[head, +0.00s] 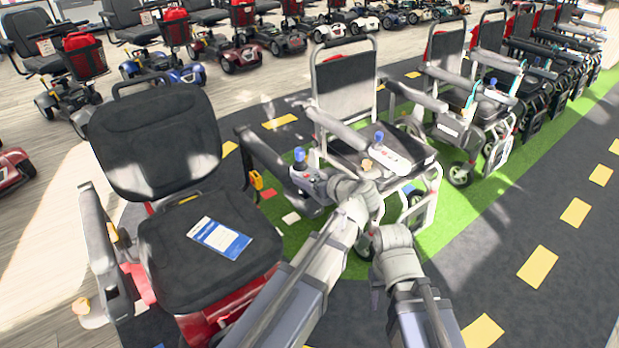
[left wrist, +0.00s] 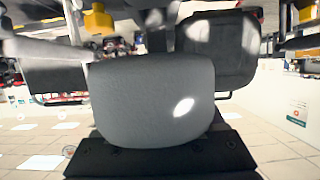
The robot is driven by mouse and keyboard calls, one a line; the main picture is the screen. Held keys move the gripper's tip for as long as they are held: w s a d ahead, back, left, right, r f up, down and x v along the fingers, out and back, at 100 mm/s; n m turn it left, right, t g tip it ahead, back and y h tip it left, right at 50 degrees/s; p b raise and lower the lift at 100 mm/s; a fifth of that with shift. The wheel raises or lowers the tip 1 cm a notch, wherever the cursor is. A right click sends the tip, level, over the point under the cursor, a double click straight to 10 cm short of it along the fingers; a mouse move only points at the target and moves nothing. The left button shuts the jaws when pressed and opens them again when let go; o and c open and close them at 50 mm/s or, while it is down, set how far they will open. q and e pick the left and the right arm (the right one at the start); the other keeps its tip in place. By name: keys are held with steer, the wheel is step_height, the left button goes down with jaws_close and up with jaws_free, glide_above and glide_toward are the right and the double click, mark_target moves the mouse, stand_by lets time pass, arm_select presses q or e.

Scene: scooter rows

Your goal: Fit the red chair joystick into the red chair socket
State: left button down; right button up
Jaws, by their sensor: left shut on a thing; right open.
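The red chair (head: 195,235) stands at the left in the head view, with a black seat and red base. The red chair joystick (head: 299,158), a blue knob on a grey housing, is beside the front of the chair's right-hand armrest (head: 262,152). My left gripper (head: 328,184) is shut on it; the fingertips are mostly hidden. In the left wrist view a large grey rounded block (left wrist: 150,100), which seems to be the housing, fills the middle. I cannot make out the socket or whether the joystick touches it. My right gripper (head: 392,238) is open and empty, low beside the left arm.
A white-framed wheelchair (head: 345,90) with its own blue knob (head: 378,138) stands close behind my grippers. More chairs stand in a row to the right on green floor. Scooters line the back. Dark floor with yellow marks (head: 537,267) is clear at the right.

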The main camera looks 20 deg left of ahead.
mark_target(310, 198)
arm_select(q)
steer(key=shift+f+b, duration=0.25)
steer(key=shift+b, duration=0.05)
stand_by(0.6)
steer(key=shift+f+b, duration=2.25)
steer(key=shift+f, duration=0.25)
jaws_free()
stand_by(0.4)
